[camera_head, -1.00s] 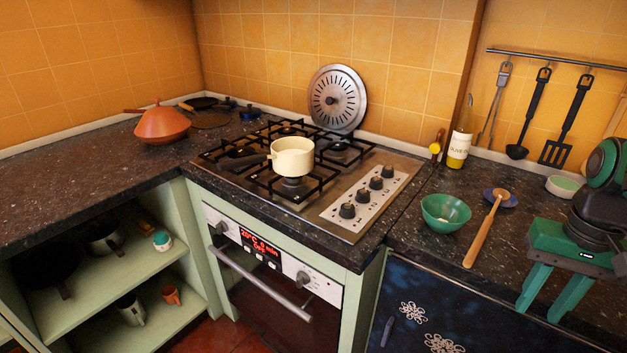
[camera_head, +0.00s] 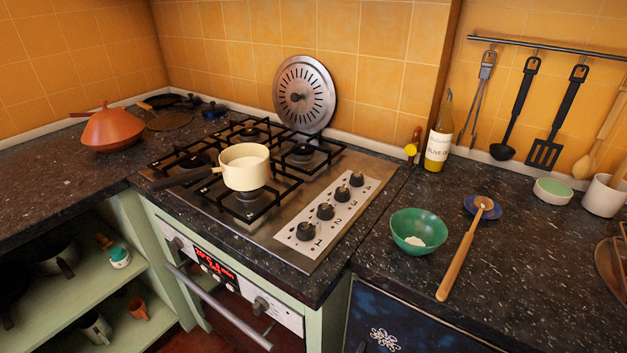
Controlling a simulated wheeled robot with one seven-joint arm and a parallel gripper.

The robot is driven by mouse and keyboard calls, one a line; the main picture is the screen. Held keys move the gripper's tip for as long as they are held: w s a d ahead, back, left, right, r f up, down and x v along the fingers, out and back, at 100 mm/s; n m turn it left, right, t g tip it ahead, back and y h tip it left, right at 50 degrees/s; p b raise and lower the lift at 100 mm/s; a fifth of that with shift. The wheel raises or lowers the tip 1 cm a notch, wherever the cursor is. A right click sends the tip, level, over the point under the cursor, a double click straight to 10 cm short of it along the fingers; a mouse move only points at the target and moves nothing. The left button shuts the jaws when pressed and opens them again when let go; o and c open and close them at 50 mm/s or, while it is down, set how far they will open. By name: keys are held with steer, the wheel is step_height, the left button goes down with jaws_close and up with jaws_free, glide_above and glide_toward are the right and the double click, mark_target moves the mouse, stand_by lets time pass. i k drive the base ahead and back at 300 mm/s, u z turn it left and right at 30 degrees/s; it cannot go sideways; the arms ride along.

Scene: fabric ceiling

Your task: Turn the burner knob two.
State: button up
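A row of several black burner knobs stands on the light panel (camera_head: 297,248) along the right side of the steel stove top. The nearest knob (camera_head: 306,231) has a 1 beside it. Burner knob two (camera_head: 325,211) is the second from the front, in plain view with nothing touching it. The third knob (camera_head: 342,194) and the farthest knob (camera_head: 356,179) follow toward the wall. The 4 shows beside the farthest one. My gripper is not in this view.
A cream pot (camera_head: 245,168) stands on the black grates, its handle pointing left. A green bowl (camera_head: 417,230), a wooden spoon (camera_head: 461,254) and an oil bottle (camera_head: 438,143) are on the right counter. A round metal lid (camera_head: 304,95) leans on the wall. Space above the knobs is clear.

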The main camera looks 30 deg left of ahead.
mark_target(327, 214)
steer(key=z, duration=1.3)
steer(key=k, duration=1.55)
steer(key=u, duration=2.05)
steer(key=i, duration=1.05)
steer(key=z, duration=0.05)
